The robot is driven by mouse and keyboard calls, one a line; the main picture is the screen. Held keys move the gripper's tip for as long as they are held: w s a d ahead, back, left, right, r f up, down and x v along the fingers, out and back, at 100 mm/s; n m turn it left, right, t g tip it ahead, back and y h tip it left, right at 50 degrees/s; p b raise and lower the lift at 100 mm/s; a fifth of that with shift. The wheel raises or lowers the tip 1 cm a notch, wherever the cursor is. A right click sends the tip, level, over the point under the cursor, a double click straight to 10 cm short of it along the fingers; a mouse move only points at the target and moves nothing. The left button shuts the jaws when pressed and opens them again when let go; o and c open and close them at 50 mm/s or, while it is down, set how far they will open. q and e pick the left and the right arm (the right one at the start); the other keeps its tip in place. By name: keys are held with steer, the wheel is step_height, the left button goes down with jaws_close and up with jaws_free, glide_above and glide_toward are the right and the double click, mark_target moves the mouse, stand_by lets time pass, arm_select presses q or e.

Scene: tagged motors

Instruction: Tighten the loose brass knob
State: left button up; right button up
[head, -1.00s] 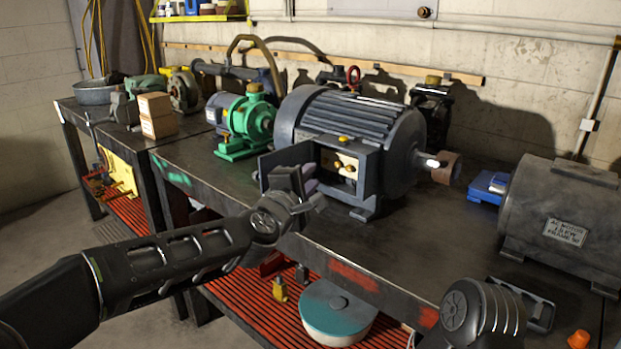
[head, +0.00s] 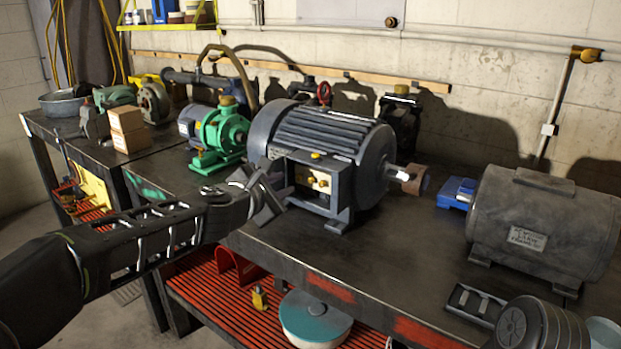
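The large dark grey motor (head: 375,160) stands on the bench with an open terminal box (head: 340,194) on its front. Small brass knobs (head: 322,182) show on the pale panel inside the box, and a yellow cap (head: 316,155) sits on top. I cannot tell which knob is loose. My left gripper (head: 272,196) is just left of the box, in front of its side, apart from the knobs as far as I see. Its fingers are dark and overlap, so their gap is unclear.
A green pump (head: 222,132) stands left of the motor. A grey motor with a nameplate (head: 545,220) and a blue item (head: 458,192) are to the right. A flat black frame (head: 474,303) lies near the bench's front edge.

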mark_target(298, 178)
arm_select(q)
steer(key=x, duration=0.8)
steer(key=shift+s, duration=0.1)
steer(key=shift+c, duration=0.4)
jaws_close()
